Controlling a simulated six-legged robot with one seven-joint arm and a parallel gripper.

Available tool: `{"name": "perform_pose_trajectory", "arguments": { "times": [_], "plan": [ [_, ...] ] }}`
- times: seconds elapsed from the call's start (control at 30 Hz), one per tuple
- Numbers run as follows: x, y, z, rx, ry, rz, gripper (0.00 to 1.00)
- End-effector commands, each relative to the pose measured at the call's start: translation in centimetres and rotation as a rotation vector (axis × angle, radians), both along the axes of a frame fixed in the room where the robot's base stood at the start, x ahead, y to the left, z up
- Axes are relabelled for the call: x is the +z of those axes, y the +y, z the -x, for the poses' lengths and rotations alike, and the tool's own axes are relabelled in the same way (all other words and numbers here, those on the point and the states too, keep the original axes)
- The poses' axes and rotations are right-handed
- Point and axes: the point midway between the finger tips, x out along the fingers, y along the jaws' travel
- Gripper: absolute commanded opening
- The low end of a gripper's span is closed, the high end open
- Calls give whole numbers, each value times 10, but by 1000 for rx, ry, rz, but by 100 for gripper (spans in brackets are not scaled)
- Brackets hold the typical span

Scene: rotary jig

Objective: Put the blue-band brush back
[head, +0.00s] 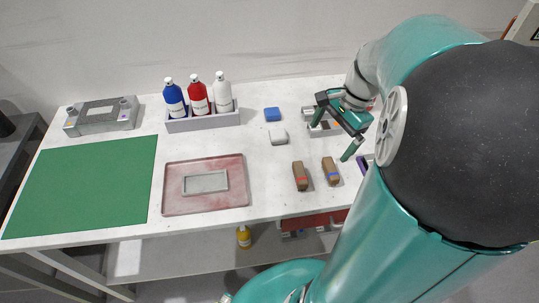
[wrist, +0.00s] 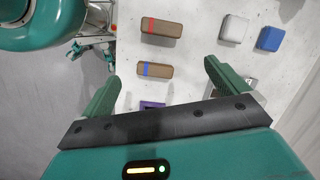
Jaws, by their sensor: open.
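The blue-band brush (head: 331,171) is a brown block with a blue stripe, lying on the white table at the right. In the wrist view the same brush (wrist: 155,70) lies beyond my fingers, across the gap between them. My gripper (head: 334,135) is open and empty, above the table just behind the brush; its fingers also show in the wrist view (wrist: 161,72). A red-band brush (head: 300,176) lies beside it to the left. A purple-edged item (head: 364,165), partly hidden by my arm, sits right of the blue-band brush.
A grey holder (head: 326,130) is partly hidden behind my gripper. Blue (head: 272,114) and white (head: 278,137) blocks lie left of it. A reddish tray (head: 206,206), a green mat (head: 85,185) and a bottle rack (head: 203,122) with three bottles take up the left and middle.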

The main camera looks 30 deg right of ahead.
Motion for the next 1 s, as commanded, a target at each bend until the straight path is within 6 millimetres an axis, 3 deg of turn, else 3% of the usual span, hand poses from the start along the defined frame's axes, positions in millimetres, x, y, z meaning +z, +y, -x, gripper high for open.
{"name": "perform_pose_trajectory", "arguments": {
  "times": [0.03, 0.2, 0.5, 0.7, 1.0],
  "plan": [
    [11, 22, -2, 108, -34, 51, 99],
    [36, 80, 1, 450, -141, 204, 99],
    [66, 167, 28, 1035, -354, 462, 99],
    [74, 199, 47, 1301, -467, 585, 99],
    [75, 205, 50, 1361, -489, 615, 99]
  ]
}}
